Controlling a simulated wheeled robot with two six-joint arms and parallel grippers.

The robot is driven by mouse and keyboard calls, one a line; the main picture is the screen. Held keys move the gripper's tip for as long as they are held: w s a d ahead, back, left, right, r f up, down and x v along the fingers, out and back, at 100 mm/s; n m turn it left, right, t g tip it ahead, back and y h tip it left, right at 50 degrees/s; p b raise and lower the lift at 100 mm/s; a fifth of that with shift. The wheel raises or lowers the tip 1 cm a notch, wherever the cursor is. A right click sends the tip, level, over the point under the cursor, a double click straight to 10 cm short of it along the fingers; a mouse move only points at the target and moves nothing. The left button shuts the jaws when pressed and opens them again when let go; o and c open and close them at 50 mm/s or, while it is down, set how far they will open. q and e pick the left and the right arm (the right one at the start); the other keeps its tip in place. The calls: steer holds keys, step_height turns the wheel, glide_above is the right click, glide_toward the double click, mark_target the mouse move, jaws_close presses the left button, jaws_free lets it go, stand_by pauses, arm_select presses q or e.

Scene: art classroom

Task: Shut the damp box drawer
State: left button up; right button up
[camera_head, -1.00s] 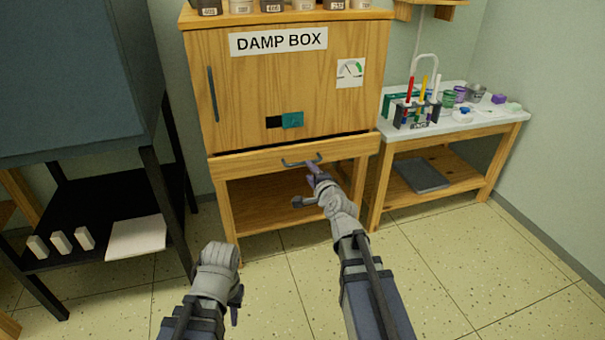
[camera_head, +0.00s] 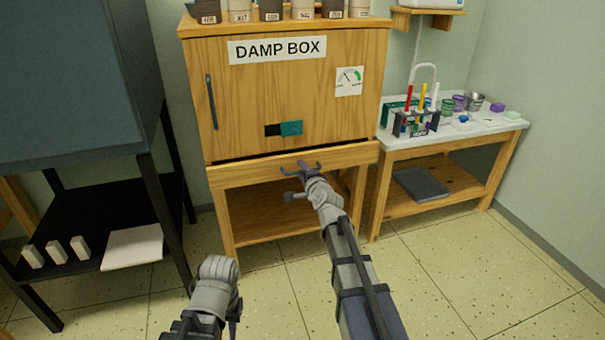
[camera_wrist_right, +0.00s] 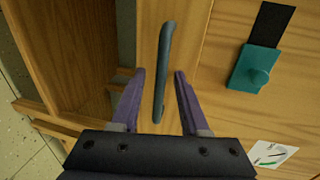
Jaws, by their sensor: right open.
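The wooden damp box (camera_head: 285,85) stands against the wall with its labelled door shut. Its drawer (camera_head: 235,174) is a shallow wooden front below the door, with a dark gap along its top edge. The grey bar handle (camera_wrist_right: 163,72) shows in the right wrist view, lying between the two purple fingers of my right gripper (camera_wrist_right: 158,100). These fingers are open, one on each side of the bar, with space beside it. In the head view my right gripper (camera_head: 301,181) is at the drawer front and covers the handle. My left gripper (camera_head: 220,295) hangs low, away from the box; its fingers are hidden.
A teal latch (camera_head: 291,128) sits on the door. Several pots (camera_head: 270,11) stand on top of the box. A white-topped table (camera_head: 470,124) with art supplies stands at the right, a dark shelf rack (camera_head: 95,210) at the left. Floor in front is clear.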

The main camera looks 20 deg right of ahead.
jaws_close()
stand_by(1.4)
